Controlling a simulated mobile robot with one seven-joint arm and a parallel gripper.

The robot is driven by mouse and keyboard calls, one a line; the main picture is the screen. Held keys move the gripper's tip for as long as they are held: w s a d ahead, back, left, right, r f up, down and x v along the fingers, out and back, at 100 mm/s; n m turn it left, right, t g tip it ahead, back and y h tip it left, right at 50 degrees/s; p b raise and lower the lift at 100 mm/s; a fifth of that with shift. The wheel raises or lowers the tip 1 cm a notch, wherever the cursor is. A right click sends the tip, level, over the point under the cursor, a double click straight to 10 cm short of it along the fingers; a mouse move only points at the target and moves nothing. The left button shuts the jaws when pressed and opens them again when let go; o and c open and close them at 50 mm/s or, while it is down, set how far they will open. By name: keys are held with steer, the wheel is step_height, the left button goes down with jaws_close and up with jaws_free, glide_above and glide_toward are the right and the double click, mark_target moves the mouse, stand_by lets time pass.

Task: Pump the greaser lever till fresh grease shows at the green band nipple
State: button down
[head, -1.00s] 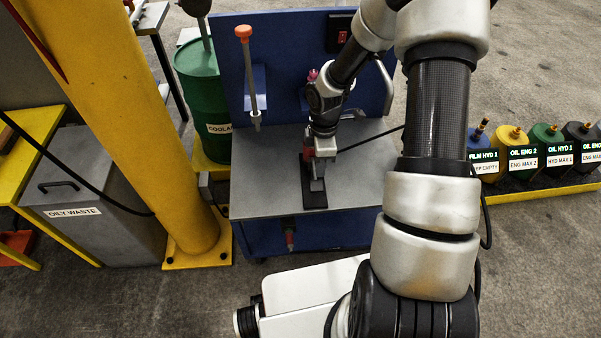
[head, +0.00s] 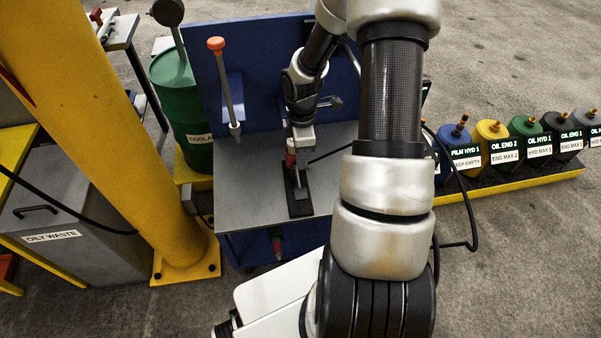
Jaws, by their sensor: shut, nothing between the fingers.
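My gripper (head: 298,186) is shut and empty, pointing down over a dark flat pad (head: 300,208) on the grey bench top. Whether its fingertips touch the pad I cannot tell. A rod with an orange knob (head: 216,43) stands against the blue back panel, left of my gripper; it looks like a lever, but I cannot tell whether it is the greaser's. A short metal part (head: 331,103) shows just right of my wrist, partly hidden. I cannot make out a green band, a nipple or any grease; my arm covers the bench's right side.
The bench (head: 250,195) has a blue back panel (head: 265,65). A yellow post (head: 105,120) stands to its left, with a green coolant drum (head: 178,95) behind. Labelled oil containers (head: 489,147) line a yellow-edged rack at right. An oily waste bin (head: 55,225) is at left.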

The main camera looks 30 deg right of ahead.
mark_target(301, 193)
step_height(301, 193, down, 13)
steer(key=b, duration=0.3)
steer(key=shift+f, duration=0.1)
